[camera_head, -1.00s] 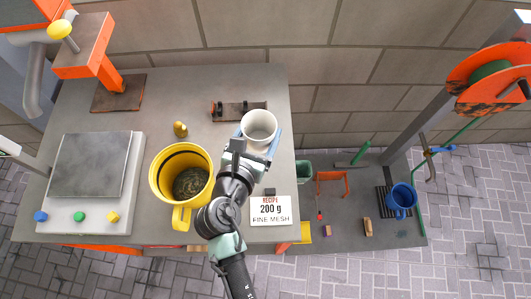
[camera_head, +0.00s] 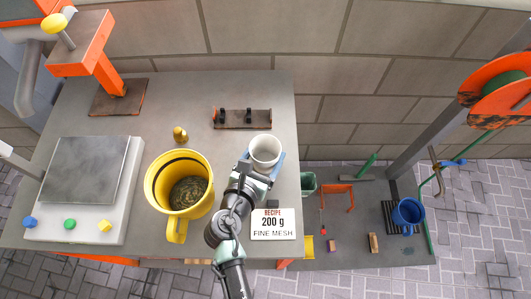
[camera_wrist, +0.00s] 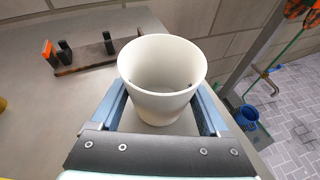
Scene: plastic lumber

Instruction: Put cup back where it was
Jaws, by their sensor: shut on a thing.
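The white cup (camera_head: 265,150) is upright and looks empty near the right part of the grey workbench (camera_head: 225,95). My gripper (camera_head: 259,165) is shut on it, with a blue finger on each side. In the wrist view the cup (camera_wrist: 162,80) sits between the fingers of my gripper (camera_wrist: 162,110). I cannot tell whether its base touches the bench. A dark rack with upright pegs (camera_head: 242,119) lies behind and left of the cup; it also shows in the wrist view (camera_wrist: 85,56).
A yellow mug (camera_head: 157,185) with dark granular contents stands left of my arm. A recipe card (camera_head: 273,225) lies at the front right. A small brass weight (camera_head: 180,135) and a scale (camera_head: 80,170) are farther left. The bench's right edge is close to the cup.

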